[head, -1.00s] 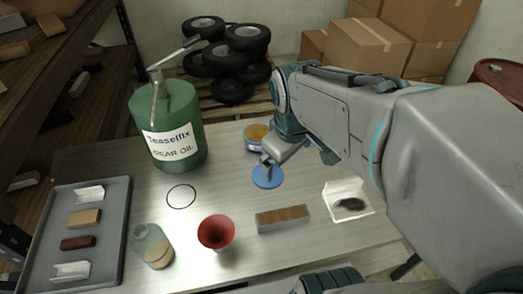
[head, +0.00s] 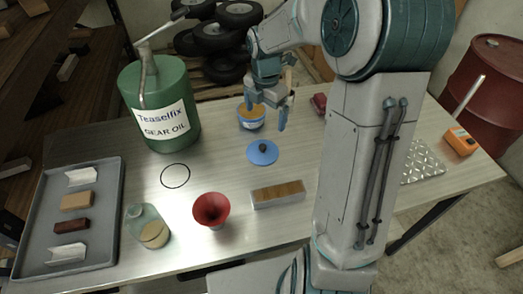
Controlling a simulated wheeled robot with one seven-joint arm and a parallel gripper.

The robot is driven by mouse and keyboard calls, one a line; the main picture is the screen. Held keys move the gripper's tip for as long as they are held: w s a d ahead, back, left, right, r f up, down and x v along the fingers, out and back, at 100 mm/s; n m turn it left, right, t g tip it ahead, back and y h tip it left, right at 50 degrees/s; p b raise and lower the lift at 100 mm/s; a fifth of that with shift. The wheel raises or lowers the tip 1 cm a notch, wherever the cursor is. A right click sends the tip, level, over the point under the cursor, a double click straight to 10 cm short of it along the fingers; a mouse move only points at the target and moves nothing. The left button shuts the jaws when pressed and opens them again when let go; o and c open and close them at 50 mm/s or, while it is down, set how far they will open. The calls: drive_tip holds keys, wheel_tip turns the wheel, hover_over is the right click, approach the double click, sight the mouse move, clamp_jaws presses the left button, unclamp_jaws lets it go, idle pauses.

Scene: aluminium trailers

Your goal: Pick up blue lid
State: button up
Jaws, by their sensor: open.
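The blue lid (head: 261,154) is a round disc with a dark knob in its middle. It lies flat on the table, in front of an open tin (head: 251,117) with a blue-and-white side and orange-brown contents. My gripper (head: 266,115) is above and behind the lid, close to the tin, with its fingers pointing down. The fingers are apart and nothing shows between them. The lid is fully visible and apart from the gripper.
A green gear oil can (head: 160,105), a black ring (head: 175,176), a red funnel (head: 211,210), a glass jar (head: 147,228) and a wood-topped block (head: 278,194) stand around the lid. A grey tray (head: 107,215) lies left. My arm covers the table's right middle.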

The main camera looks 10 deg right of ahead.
hover_over(263, 145)
drive_tip(key=f, duration=0.8)
drive_tip(key=shift+d+f, duration=0.25)
drive_tip(key=shift+f, duration=0.05)
drive_tip(key=shift+a+f+p, duration=0.2)
drive_tip(key=shift+f+p, duration=0.6)
drive_tip(key=shift+f, duration=1.95)
drive_tip(key=c, duration=0.6)
